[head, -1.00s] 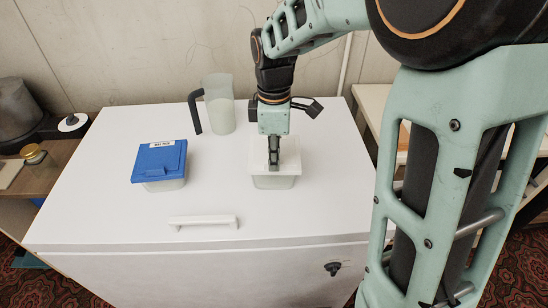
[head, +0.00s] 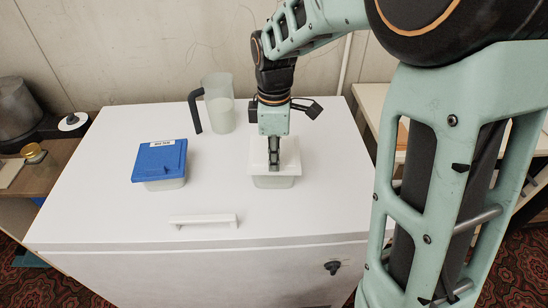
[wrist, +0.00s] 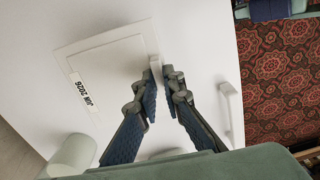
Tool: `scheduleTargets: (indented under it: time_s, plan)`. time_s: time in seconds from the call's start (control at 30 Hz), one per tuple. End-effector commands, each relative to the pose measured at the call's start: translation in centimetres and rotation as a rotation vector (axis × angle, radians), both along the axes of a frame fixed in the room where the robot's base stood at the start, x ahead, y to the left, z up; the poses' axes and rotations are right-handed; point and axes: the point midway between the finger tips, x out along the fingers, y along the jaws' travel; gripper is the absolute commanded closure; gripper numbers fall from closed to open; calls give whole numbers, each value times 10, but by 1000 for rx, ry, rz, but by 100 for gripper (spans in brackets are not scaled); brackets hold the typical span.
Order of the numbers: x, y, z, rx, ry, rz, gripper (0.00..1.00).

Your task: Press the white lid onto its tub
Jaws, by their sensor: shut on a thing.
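The white lid (head: 289,158) lies over its pale translucent tub (head: 273,183) on the white chest top, right of centre in the head view. The tub's front wall shows below the lid's front edge. I cannot tell whether the rim is fully seated. In the wrist view the lid (wrist: 112,62) is a pale square with a "JUN 2026" label and a raised tab (wrist: 155,68) at one edge. My gripper (head: 274,168) reaches down over the lid. In the wrist view my gripper (wrist: 162,84) is shut with the tab between its fingertips. The tub is hidden under the lid there.
A blue-lidded tub (head: 160,162) stands to the left on the chest. A translucent jug (head: 220,105) with a black handle stands behind. The white chest handle (head: 203,220) lies in front. The chest top (head: 95,205) is clear at the front left.

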Motion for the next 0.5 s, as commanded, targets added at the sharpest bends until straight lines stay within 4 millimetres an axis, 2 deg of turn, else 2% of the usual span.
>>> scheduleTargets:
  time_s: [0.17,0.2,0.37,0.5]
  plan:
    - [0,0,0,0,0,0,100]
    - [0,0,0,0,0,0,90]
    - [0,0,0,0,-1,0,72]
    - [0,0,0,0,0,0,72]
